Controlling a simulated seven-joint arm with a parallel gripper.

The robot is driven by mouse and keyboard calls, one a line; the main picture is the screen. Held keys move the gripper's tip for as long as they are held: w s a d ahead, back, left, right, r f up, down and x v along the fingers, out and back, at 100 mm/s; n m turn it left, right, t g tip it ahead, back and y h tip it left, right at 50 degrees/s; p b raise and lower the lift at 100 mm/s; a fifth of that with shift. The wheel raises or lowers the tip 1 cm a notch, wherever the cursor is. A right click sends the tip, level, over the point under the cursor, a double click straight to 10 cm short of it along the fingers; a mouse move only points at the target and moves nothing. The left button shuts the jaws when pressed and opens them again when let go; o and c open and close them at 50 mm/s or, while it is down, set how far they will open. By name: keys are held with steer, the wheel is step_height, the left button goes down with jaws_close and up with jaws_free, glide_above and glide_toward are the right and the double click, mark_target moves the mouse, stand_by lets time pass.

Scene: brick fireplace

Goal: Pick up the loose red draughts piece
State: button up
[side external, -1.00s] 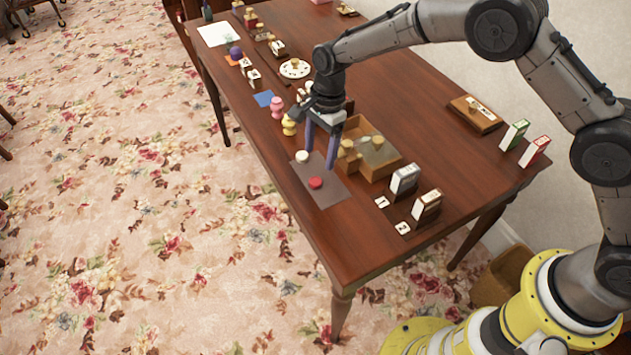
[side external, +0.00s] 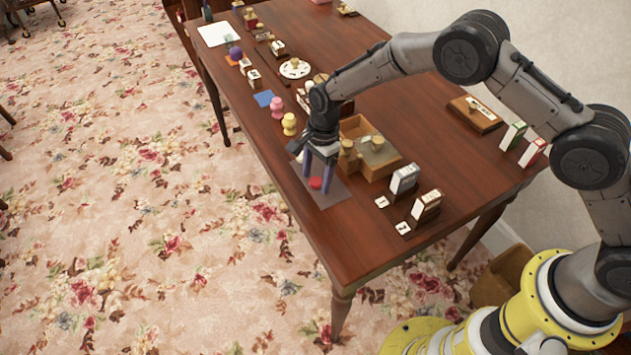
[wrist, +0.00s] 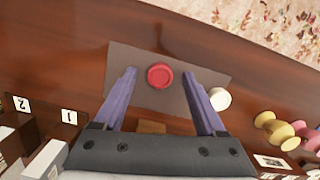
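The red draughts piece (side external: 315,183) lies flat on a grey mat (side external: 325,199) near the table's front edge. In the wrist view the red piece (wrist: 160,76) is just beyond my fingertips, between their lines. My gripper (side external: 317,184) is open and empty, pointing down over the mat, with its two purple fingers apart on either side of the piece. Whether the fingertips are level with the piece or above it, I cannot tell.
A wooden box (side external: 385,166) with an open compartment stands right of my gripper. Number cards (side external: 403,228) and small boxes (side external: 404,180) stand further right. Yellow (side external: 290,123) and pink (side external: 277,105) spool-shaped pieces stand to the left.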

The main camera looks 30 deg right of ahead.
jaws_close()
steer(key=shift+r, duration=0.15)
